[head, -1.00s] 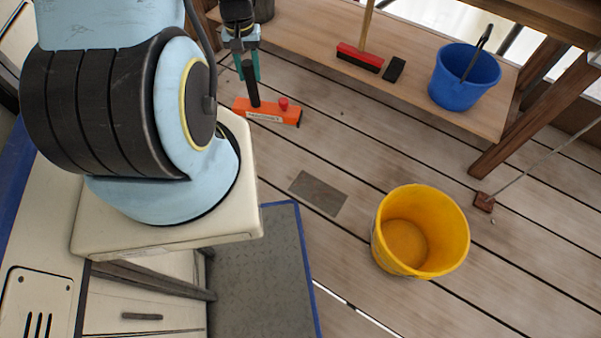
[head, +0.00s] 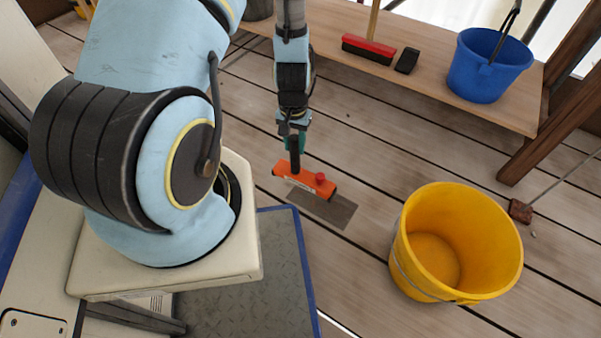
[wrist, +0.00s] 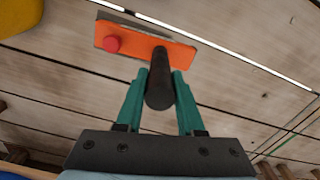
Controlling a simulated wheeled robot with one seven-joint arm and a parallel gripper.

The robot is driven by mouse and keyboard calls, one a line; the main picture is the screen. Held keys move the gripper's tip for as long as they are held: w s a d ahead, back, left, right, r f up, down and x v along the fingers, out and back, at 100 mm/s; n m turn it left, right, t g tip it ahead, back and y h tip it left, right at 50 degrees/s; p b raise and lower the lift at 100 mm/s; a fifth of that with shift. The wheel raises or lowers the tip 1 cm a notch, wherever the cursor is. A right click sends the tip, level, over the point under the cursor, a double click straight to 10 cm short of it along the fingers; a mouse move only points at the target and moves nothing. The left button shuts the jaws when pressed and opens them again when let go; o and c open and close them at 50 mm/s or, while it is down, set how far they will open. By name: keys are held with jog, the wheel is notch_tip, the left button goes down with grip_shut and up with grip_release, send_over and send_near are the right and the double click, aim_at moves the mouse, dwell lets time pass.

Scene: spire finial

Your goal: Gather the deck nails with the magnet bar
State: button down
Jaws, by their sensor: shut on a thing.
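My gripper (head: 294,146) is shut on the black handle of the orange magnet bar (head: 290,178). I cannot tell whether the bar touches the deck. No nails can be clearly made out; a few tiny dark specks lie on the boards.
A yellow bucket (head: 408,238) stands open on the deck at the right. A wooden bench shelf behind holds a blue bucket (head: 478,80), a red broom head (head: 367,50) and a black block (head: 407,60). A brown block (head: 520,210) with a rod lies right.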

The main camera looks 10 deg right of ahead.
jog(key=b, duration=0.3)
send_over(302, 173)
jog(key=shift+m, duration=0.3)
jog(key=f, duration=0.3)
jog(key=s+f, duration=0.1)
jog(key=f, duration=0.1)
jog(key=shift+a+f, duration=0.3)
notch_tip(302, 173, down, 7)
jog(key=b, duration=0.6)
jog(key=shift+r, duration=0.1)
jog(key=shift+w+d+r, duration=0.15)
jog(key=shift+w+d, duration=0.2)
jog(key=shift+w, duration=0.1)
jog(key=shift+w+d, duration=2.7)
jog(key=shift+w, duration=0.2)
jog(key=shift+s+d+b, duration=0.7)
jog(key=shift+s+d, duration=1.35)
jog(key=shift+d, duration=0.15)
jog(key=shift+s+a, duration=3)
jog(key=shift+s, duration=0.25)
jog(key=shift+r+p, duration=2.65)
jog(key=shift+r, duration=0.25)
